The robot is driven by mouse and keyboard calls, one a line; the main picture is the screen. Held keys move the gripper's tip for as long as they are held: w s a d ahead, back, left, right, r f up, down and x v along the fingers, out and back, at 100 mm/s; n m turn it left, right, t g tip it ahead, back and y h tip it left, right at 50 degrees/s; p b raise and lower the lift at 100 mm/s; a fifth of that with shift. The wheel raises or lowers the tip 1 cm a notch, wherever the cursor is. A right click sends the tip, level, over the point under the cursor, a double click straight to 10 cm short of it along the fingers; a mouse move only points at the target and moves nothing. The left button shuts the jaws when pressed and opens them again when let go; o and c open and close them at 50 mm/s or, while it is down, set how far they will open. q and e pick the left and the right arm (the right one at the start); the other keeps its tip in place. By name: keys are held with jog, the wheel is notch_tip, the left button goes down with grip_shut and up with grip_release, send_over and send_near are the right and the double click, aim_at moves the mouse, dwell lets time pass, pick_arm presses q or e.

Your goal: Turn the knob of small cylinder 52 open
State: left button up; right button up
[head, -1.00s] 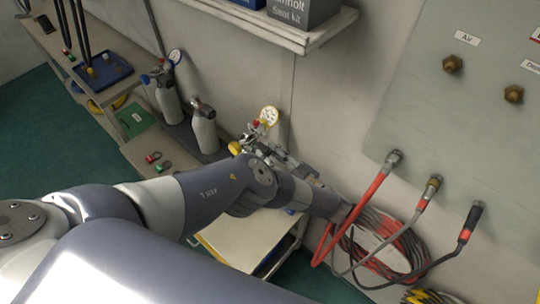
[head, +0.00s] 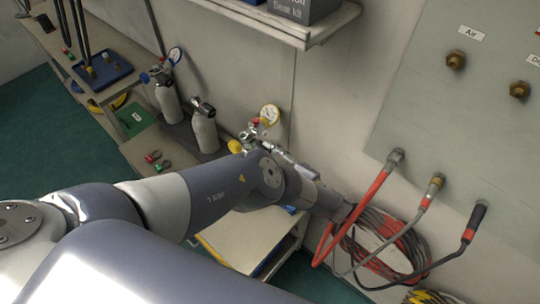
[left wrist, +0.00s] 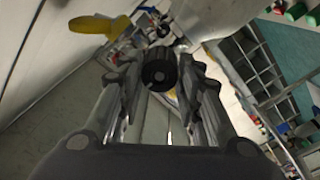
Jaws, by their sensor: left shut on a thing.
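In the left wrist view a dark ribbed round knob (left wrist: 158,72) sits between the fingertips of my left gripper (left wrist: 160,80). The fingers are shut on it from both sides. Behind it are a yellow part (left wrist: 92,24) and blurred metal fittings. In the head view a valve with a red part and a white-and-yellow gauge (head: 269,115) shows just beyond my left arm. The gripper's fingers, the knob and the cylinder body there are hidden by my arm. No number 52 is readable. My right gripper is not in view.
Two grey cylinders (head: 168,103) (head: 204,132) stand on the bench to the left. A wall shelf (head: 290,28) overhangs at the top. A panel (head: 450,110) with brass fittings and coiled red and grey hoses (head: 385,245) is at the right. A cream-topped cart (head: 245,238) stands below my arm.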

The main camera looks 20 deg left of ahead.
pick_arm(q)
jog(key=n, duration=0.4)
jog(key=shift+f+n, duration=0.1)
jog(key=shift+n, duration=0.3)
jog(key=n, duration=0.3)
jog(key=shift+n+b, duration=0.4)
jog(key=n, duration=0.4)
jog(key=shift+n+g, duration=0.3)
jog(key=shift+n, duration=0.1)
jog(key=n, duration=0.4)
jog(key=shift+w+n, duration=0.1)
jog(key=shift+n, duration=0.2)
jog(key=n, duration=0.3)
jog(key=shift+n, duration=0.4)
jog(key=n, duration=0.4)
jog(key=shift+w+n, duration=0.1)
jog(key=shift+n, duration=0.2)
jog(key=n, duration=0.4)
jog(key=shift+n, duration=1.7)
